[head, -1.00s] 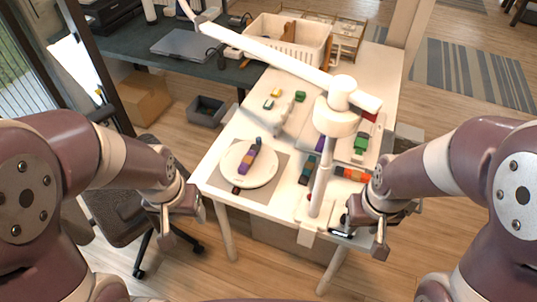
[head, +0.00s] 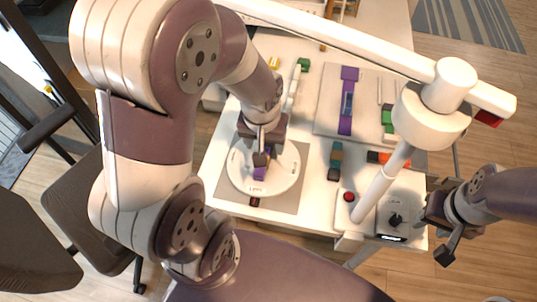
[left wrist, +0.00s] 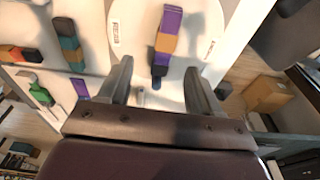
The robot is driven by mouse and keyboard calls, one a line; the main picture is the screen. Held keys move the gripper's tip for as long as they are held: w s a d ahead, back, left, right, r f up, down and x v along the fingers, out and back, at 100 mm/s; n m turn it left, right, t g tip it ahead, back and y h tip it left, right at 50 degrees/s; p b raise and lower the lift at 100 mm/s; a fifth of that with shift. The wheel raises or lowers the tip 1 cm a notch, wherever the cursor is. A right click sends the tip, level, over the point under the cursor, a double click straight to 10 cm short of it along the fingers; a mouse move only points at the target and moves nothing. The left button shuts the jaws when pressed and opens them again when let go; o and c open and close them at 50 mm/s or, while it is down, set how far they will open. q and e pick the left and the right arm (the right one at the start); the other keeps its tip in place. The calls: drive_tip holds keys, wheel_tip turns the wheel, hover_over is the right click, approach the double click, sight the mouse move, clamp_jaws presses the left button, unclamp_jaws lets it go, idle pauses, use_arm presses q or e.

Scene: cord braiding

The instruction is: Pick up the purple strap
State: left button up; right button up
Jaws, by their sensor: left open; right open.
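My left gripper (head: 264,154) is over the disc. A second purple strap with a blue middle (head: 347,75) lies on a pale board at the back. My right gripper (head: 437,232) is open and empty by the table's right edge.
A white post with a long arm (head: 385,185) stands on a base with a red button (head: 349,197) and a black knob (head: 396,220). A teal-and-brown strap (head: 336,160) and an orange-red piece (head: 379,157) lie right of the disc. Green pieces lie further back.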

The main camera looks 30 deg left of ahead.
use_arm(q)
drive_tip(key=f, duration=0.4)
drive_tip(key=w+a+f+b, duration=0.1)
drive_tip(key=f, duration=0.2)
drive_tip(key=shift+w+a+f, duration=0.1)
drive_tip(key=shift+w+f, duration=0.05)
drive_tip(key=shift+f, duration=0.15)
drive_tip(key=shift+r, duration=0.1)
clamp_jaws()
